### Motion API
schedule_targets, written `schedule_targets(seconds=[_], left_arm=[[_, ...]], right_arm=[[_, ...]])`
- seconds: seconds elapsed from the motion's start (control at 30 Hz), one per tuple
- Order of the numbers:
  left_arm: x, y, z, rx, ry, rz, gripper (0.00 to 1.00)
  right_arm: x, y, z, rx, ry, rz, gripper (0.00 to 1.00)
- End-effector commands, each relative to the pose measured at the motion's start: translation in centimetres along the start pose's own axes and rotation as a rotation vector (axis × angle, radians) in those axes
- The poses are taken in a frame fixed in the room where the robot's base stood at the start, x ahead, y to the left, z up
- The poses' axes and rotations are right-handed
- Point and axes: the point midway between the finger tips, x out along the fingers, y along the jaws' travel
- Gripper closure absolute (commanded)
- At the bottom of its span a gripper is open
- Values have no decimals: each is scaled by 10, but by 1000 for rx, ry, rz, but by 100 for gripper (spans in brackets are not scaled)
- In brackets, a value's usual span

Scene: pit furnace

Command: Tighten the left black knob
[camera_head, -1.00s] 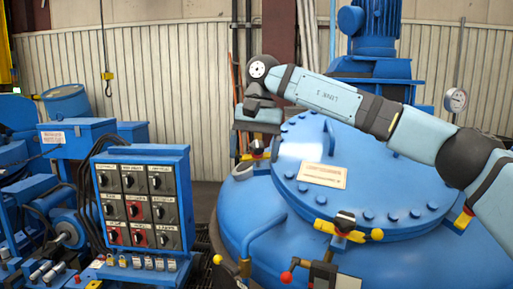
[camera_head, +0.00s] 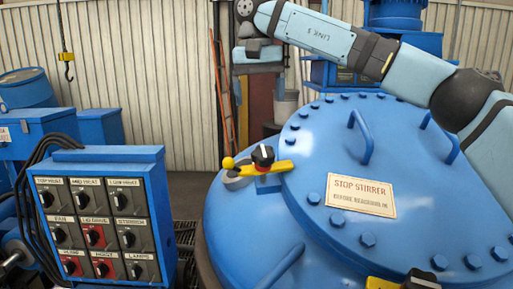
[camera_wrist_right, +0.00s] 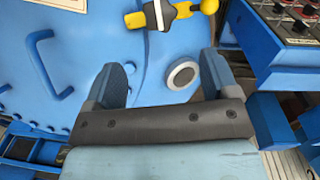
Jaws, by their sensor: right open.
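The left black knob (camera_head: 263,155) sits on a yellow clamp (camera_head: 267,168) with a yellow ball end, at the left rim of the blue furnace lid (camera_head: 330,145). In the right wrist view the black knob (camera_wrist_right: 158,14) and its yellow clamp (camera_wrist_right: 185,11) show at the top, beyond the fingertips. My right gripper (camera_head: 258,68) is above and behind the knob in the head view, apart from it. Its two fingers stand apart and empty in the right wrist view (camera_wrist_right: 163,72). My left gripper is out of view.
A second black knob (camera_head: 420,280) on a yellow clamp is at the bottom edge. A control box (camera_head: 105,160) with several switches stands left of the furnace. Lid handles (camera_head: 362,138) and rim bolts stick up. A label plate (camera_head: 361,195) lies on the lid.

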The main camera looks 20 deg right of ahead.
Motion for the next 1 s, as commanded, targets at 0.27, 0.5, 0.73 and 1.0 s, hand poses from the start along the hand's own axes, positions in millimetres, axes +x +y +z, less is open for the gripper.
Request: schedule_targets(seconds=[0.27,0.5,0.73,1.0], left_arm=[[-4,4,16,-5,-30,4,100],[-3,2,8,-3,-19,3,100],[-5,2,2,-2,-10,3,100],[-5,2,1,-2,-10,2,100]], right_arm=[[44,1,0,0,-3,2,20],[94,1,0,1,-3,0,20],[126,0,0,0,-1,0,20],[136,0,0,1,0,-1,20]])
